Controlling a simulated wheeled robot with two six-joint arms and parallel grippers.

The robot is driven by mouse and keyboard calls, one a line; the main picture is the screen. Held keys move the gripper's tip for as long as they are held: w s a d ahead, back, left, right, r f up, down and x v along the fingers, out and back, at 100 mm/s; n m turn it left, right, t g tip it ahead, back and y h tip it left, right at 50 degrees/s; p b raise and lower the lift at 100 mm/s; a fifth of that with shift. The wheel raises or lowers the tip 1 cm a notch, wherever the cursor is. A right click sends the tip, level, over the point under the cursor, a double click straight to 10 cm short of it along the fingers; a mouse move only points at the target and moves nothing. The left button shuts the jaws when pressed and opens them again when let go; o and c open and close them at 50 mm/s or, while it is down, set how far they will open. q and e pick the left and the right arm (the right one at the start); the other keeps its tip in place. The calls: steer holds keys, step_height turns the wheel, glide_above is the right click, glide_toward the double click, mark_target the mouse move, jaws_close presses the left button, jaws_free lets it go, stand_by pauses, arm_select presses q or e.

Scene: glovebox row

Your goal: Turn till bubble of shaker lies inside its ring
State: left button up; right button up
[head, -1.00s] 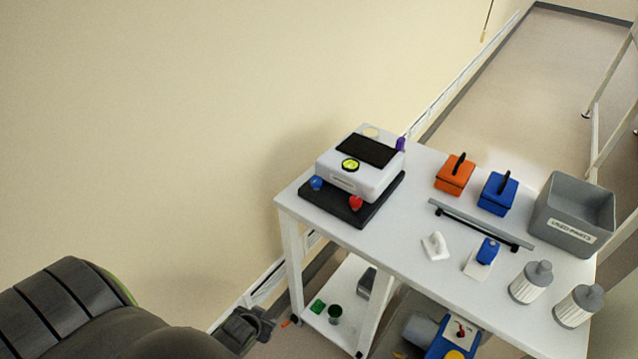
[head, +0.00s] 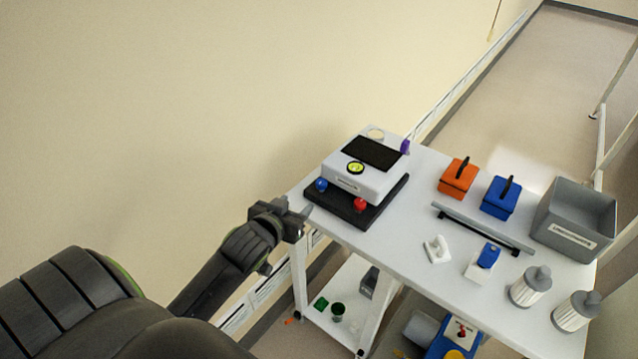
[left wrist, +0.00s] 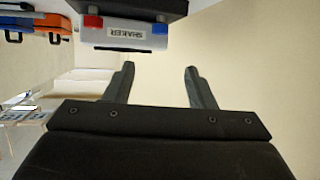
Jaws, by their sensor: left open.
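The shaker (head: 362,177) is a white box with a black top pad on a black base, standing on the white table. Its round yellow bubble level (head: 356,168) is on top near the front; the bubble's place in the ring is too small to tell. A blue knob (head: 321,185) and a red knob (head: 360,205) sit at its front corners, and a purple one (head: 405,147) at the back. In the left wrist view the shaker's labelled front (left wrist: 125,33) appears upside down. My left gripper (head: 306,212) is open and empty, just left of the shaker's blue-knob corner, apart from it. My right gripper is not in view.
On the table (head: 400,222) are an orange case (head: 458,180), a blue case (head: 499,199), a grey bar (head: 482,228), a grey bin (head: 573,220) and two ribbed bottles (head: 531,287). A wall stands behind the table's left side.

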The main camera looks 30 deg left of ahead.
mark_target(321, 183)
arm_select(q)
steer(key=p+x, duration=0.2)
steer(key=x, duration=1.4)
steer(key=shift+f, duration=0.15)
steer(key=shift+c, duration=0.3)
steer(key=c, duration=0.9)
